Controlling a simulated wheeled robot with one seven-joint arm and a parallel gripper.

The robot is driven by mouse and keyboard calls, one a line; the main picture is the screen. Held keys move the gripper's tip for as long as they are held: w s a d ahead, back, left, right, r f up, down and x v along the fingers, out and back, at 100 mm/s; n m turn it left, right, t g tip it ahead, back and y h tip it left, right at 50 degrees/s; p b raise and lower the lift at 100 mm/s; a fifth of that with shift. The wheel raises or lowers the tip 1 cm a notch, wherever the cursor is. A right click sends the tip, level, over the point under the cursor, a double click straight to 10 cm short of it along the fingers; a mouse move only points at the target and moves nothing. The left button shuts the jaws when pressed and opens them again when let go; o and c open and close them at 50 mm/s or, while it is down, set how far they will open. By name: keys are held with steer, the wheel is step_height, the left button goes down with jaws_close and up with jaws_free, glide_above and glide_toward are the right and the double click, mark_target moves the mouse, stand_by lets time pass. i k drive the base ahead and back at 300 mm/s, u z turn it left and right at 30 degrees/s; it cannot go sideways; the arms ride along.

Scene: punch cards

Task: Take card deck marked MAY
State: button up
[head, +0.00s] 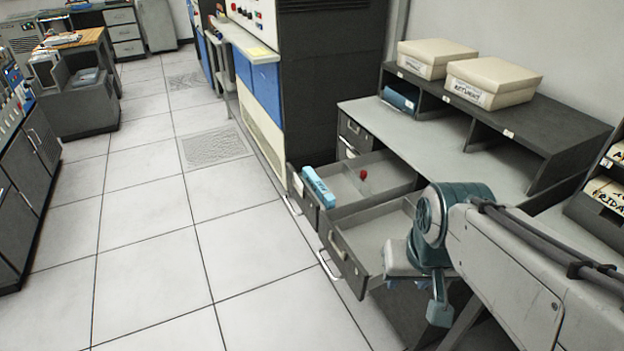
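No card deck readable as MAY shows in the head view. Two cream boxes with handwritten labels, a rear one (437,57) and a front one (492,82), sit on top of the dark desk shelf (540,122); neither label reads clearly. Cream card decks (605,190) with black lettering, one seemingly FRIDAY, stand in a dark rack at the right edge. My gripper (438,303) hangs below the teal wrist at the front drawer's right end. Its fingers are mostly hidden or unclear, and I cannot tell whether it holds anything.
Two desk drawers are pulled out, a rear one (340,190) and a front one (375,235). A light blue object (318,187) and a small red object (363,175) are at the rear drawer. A blue roll (400,98) lies under the shelf. The tiled floor (150,270) at left is clear.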

mark_target(322, 192)
steer(key=u, duration=1.15)
steer(key=i, duration=3.35)
steer(key=z, duration=4.45)
